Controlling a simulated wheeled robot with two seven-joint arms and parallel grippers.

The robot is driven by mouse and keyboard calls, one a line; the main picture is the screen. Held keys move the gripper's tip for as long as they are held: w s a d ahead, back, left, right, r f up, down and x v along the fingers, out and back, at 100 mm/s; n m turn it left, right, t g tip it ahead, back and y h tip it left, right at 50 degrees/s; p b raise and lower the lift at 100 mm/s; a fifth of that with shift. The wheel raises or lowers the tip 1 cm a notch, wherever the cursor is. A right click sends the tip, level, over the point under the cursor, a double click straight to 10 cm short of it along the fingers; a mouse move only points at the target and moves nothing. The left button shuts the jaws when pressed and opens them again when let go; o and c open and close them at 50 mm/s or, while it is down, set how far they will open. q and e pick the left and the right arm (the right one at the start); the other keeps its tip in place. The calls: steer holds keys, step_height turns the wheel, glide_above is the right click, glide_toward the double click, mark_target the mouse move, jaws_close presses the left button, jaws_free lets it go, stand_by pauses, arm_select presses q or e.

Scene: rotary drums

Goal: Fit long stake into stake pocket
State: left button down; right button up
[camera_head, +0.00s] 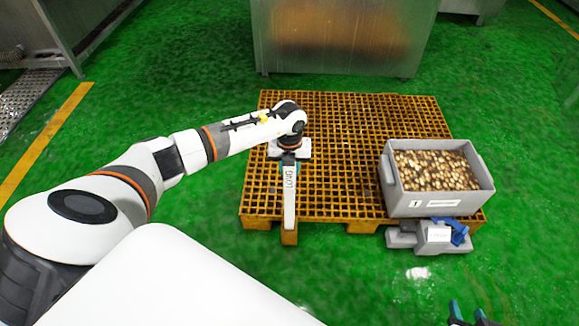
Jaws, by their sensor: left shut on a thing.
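My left gripper (290,165) is over the left part of the orange pallet, pointing down, shut on a long light grey stake (289,205). The stake carries dark lettering and reaches to the pallet's near edge in the picture; whether its lower end touches anything I cannot tell. A grey block-like fixture (432,236) with a white label and a blue part is at the pallet's near right edge. It may be the stake pocket, but no opening is clear. My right gripper (469,316) shows only as two teal-tipped fingers, apart and empty, at the bottom edge.
The orange grid pallet (340,150) lies on a wet green floor. A grey crate (418,206) full of small brown and cream pieces stands on its right side. A large metal cabinet (330,50) stands behind. The pallet's middle is clear.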

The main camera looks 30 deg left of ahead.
arm_select(q)
steer(key=shift+f, duration=0.3)
arm_select(e)
steer(key=shift+w+a+r+t, duration=0.25)
steer(key=shift+w+r+t, duration=0.25)
steer(key=shift+w, duration=0.1)
arm_select(q)
steer(key=shift+f+b, duration=0.4)
steer(key=shift+b, duration=0.1)
arm_select(e)
steer(key=shift+w+a+r+t+y, duration=0.25)
steer(key=shift+w+r+t, duration=0.15)
steer(key=shift+r+t, duration=0.1)
steer(key=shift+w+a+r+t+y, duration=0.15)
steer(key=shift+w+r+t+y, duration=0.1)
steer(key=shift+w+r+t, duration=0.2)
arm_select(q)
steer(key=shift+f+b, duration=0.4)
steer(key=shift+f, duration=0.25)
arm_select(e)
steer(key=shift+w+a+r+t, duration=0.2)
steer(key=shift+w+r+t, duration=0.2)
steer(key=shift+r, duration=0.25)
steer(key=shift+w+a+r+t, duration=0.2)
steer(key=shift+w+r+t, duration=0.1)
steer(key=shift+r+t, duration=0.25)
